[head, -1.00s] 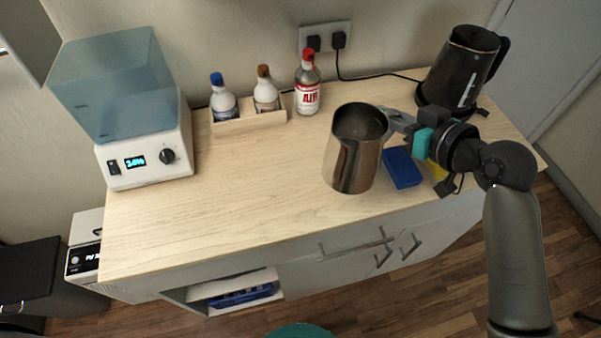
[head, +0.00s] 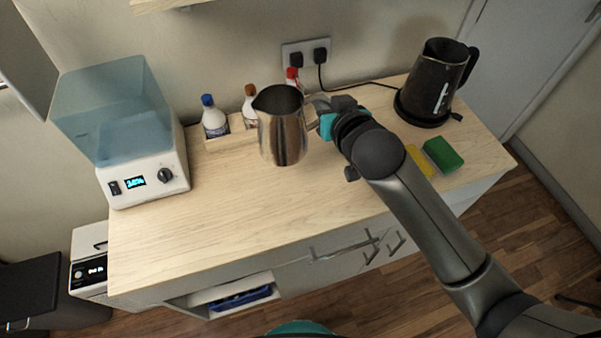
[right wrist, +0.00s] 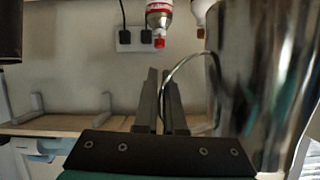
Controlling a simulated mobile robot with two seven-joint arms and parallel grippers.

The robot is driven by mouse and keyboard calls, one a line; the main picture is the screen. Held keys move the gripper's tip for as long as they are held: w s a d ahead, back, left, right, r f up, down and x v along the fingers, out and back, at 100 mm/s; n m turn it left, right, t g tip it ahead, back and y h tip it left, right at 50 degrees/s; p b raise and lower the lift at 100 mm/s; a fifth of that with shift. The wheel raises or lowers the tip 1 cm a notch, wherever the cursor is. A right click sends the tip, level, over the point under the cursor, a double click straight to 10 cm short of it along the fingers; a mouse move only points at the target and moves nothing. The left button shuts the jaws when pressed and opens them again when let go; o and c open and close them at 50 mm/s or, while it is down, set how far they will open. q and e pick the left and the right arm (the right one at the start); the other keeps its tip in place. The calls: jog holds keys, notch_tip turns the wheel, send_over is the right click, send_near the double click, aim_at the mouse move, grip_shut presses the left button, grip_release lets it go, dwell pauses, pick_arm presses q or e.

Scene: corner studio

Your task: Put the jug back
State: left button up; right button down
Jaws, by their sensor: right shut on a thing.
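The jug is a shiny steel pitcher (head: 282,138), upright with its open mouth up. My right gripper (head: 320,108) is at its right side, shut on its handle. The jug appears held above the counter, hiding part of the bottles behind. In the right wrist view the thin handle (right wrist: 172,78) runs between the two fingers (right wrist: 160,100), and the jug's body (right wrist: 262,75) fills the right side. My left gripper is not in view.
A bottle rack (head: 232,141) stands behind the jug, a blue-lidded machine (head: 150,178) left, a black kettle (head: 432,85) right. Yellow (head: 418,160) and green (head: 443,154) sponges lie near my arm. A wooden shelf edge (head: 160,5) shows at top.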

jog(key=shift+f+b, duration=2.35)
jog(key=shift+f, duration=6.8)
jog(key=shift+f, duration=0.15)
jog(key=c, duration=1)
grip_release()
jog(key=shift+s, duration=0.2)
jog(key=p+v, duration=0.2)
jog(key=v, duration=0.9)
jog(key=shift+s+d+r, duration=0.2)
jog(key=shift+s+r, duration=0.1)
